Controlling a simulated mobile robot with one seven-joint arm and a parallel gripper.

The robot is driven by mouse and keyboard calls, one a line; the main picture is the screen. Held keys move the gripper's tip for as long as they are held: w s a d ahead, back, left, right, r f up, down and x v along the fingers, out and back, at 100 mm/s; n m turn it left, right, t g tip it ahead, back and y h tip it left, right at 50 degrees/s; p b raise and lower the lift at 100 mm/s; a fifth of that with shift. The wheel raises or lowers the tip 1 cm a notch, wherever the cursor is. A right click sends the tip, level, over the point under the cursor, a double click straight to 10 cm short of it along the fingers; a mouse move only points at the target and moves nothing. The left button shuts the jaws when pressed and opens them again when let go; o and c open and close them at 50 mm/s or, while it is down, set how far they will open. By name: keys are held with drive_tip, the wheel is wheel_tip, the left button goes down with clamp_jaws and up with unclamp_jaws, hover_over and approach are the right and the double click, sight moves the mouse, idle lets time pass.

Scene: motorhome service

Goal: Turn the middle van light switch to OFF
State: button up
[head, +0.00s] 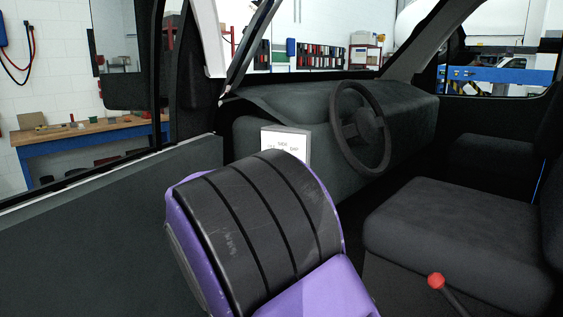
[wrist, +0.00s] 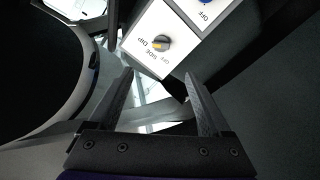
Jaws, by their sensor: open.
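A dark rotary switch with an orange pointer (wrist: 161,43) sits on a white panel (wrist: 143,27) in the wrist view. The labels OFF, SIDE and DIP read upside down beside it, and the pointer appears turned toward DIP. My gripper (wrist: 158,76) is open and empty, its fingertips apart and just below the switch in the picture. A blue switch (wrist: 206,2) with an OFF label is cut off at the top edge. In the head view the white panel (head: 287,138) stands beside the dashboard, partly hidden by my arm; my gripper is hidden there.
The steering wheel (head: 362,127) is right of the panel, close by. The dashboard (head: 330,98) lies behind. A seat (head: 450,220) and a red-knobbed lever (head: 436,281) are at the right. The door (head: 90,230) bounds the left. A workbench (head: 85,135) stands outside.

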drive_tip(key=p+x, duration=0.3)
drive_tip(key=x, duration=1.4)
drive_tip(key=shift+w, duration=0.2)
drive_tip(key=shift+a+f, duration=0.1)
clamp_jaws()
